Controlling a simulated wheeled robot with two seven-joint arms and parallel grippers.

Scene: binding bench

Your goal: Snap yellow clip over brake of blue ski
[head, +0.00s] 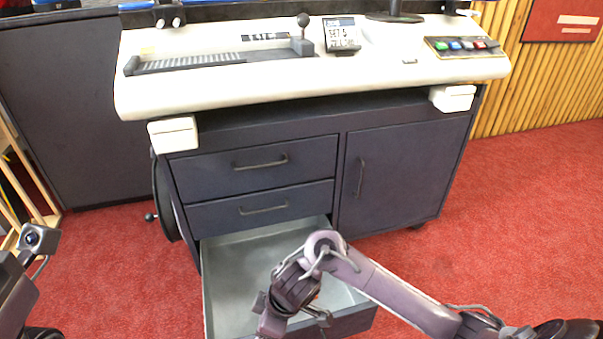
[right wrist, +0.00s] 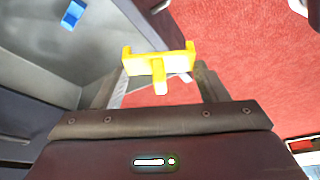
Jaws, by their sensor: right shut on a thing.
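The yellow clip (right wrist: 158,66) is held between the two fingers of my right gripper (right wrist: 160,82) in the right wrist view. Its crossbar with two raised ends faces away from the wrist. In the head view my right arm bends down over the open drawer, and its fingers and the clip cannot be made out. Blue strips, perhaps the blue ski (head: 137,5), show at the top edge of the head view above the bench. The brake cannot be made out. Part of my left arm shows at the left edge; its gripper is out of frame.
The bottom drawer (head: 230,265) is pulled out below the bench (head: 285,75). A small blue piece (right wrist: 73,13) lies in it. On the bench top are a lever fixture (head: 303,40), a sign (head: 341,35) and a button panel (head: 465,46). The red floor is clear at right.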

